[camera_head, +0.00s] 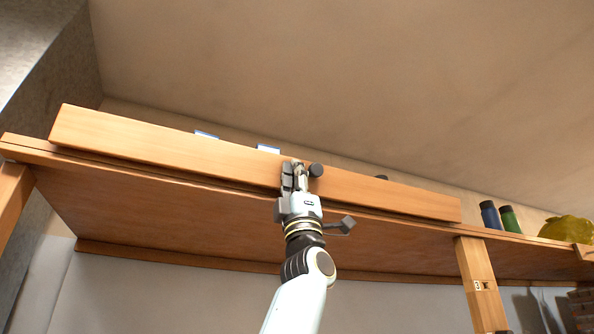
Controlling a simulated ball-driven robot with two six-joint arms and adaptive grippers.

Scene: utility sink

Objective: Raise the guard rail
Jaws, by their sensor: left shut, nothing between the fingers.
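The guard rail (160,142) is a long light-wood board along the front edge of the wooden shelf (150,200), seen from below. It stands up above the shelf edge and runs from the upper left down to the right. A dark round knob (316,170) shows near its middle. My left gripper (294,172) is in front of the rail, just left of the knob, pointing up. It is shut with nothing between its fingers. I cannot tell whether it touches the rail. It hides a small part of the rail and shelf edge. My right gripper is not in view.
Blue-and-white items (268,149) peek over the rail. A blue bottle (490,215), a green bottle (509,219) and a yellow object (566,229) stand on the shelf right of the rail. A wooden post (480,285) supports the shelf. The space above the rail looks clear.

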